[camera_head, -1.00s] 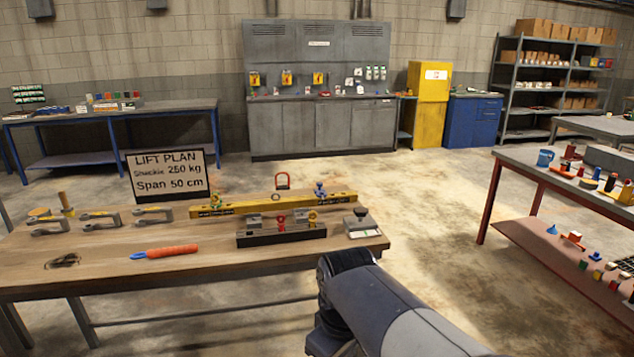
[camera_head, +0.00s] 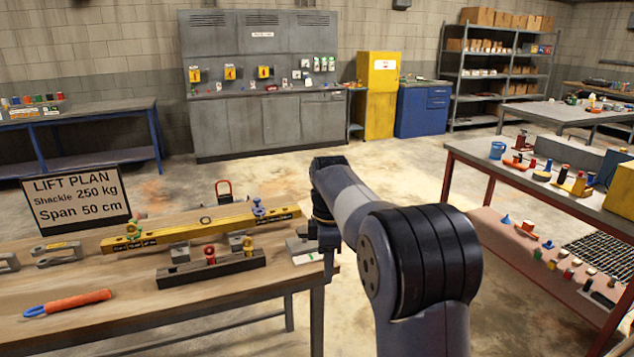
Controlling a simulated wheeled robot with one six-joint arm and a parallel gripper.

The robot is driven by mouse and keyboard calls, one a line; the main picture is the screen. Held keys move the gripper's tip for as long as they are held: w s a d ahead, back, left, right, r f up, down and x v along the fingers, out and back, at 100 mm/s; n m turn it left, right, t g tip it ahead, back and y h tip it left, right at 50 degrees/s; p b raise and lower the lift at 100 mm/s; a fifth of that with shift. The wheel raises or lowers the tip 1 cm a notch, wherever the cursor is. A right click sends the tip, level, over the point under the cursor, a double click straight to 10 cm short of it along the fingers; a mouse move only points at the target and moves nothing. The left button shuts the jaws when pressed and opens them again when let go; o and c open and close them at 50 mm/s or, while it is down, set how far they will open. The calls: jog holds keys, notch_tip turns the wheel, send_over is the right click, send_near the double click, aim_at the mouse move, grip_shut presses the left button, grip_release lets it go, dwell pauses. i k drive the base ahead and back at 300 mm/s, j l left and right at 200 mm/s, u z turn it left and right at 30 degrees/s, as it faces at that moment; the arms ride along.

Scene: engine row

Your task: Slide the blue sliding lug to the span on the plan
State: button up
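The blue sliding lug (camera_head: 258,207) sits near the right end of the yellow beam (camera_head: 200,231) on the wooden bench. The plan sign (camera_head: 76,200) reads "LIFT PLAN, Shackle 250 kg, Span 50 cm". Scale marks on the beam are too small to read. My arm (camera_head: 345,195) reaches over the bench's right edge, with its wrist right of the blue lug and apart from it. My gripper's fingers cannot be made out.
A dark rack (camera_head: 212,268) with several shackles stands in front of the beam. A red shackle (camera_head: 223,190) stands behind it. An orange-handled tool (camera_head: 68,303) lies at the front left. A red bench (camera_head: 540,180) stands at the right, with open floor between.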

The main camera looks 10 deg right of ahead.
aim_at(259, 208)
jog(key=i+l+z, duration=0.5)
jog(key=i+z, duration=0.25)
jog(key=i+l+z, duration=0.1)
jog(key=i+z, duration=0.25)
jog(key=i+l+u, duration=0.1)
jog(key=i+u, duration=0.15)
jog(key=i, duration=0.15)
jog(key=i+l+u, duration=0.15)
jog(key=i+u, duration=0.35)
jog(key=u, duration=0.25)
jog(key=i+l+u, duration=0.1)
jog(key=u, duration=0.35)
jog(key=i+l+u, duration=0.15)
jog(key=i+u, duration=0.15)
jog(key=u, duration=0.15)
jog(key=i+l+u, duration=0.15)
jog(key=u, duration=0.3)
jog(key=i+l+u, duration=0.25)
jog(key=u, duration=0.25)
jog(key=i+l+u, duration=0.2)
jog(key=l+u, duration=0.25)
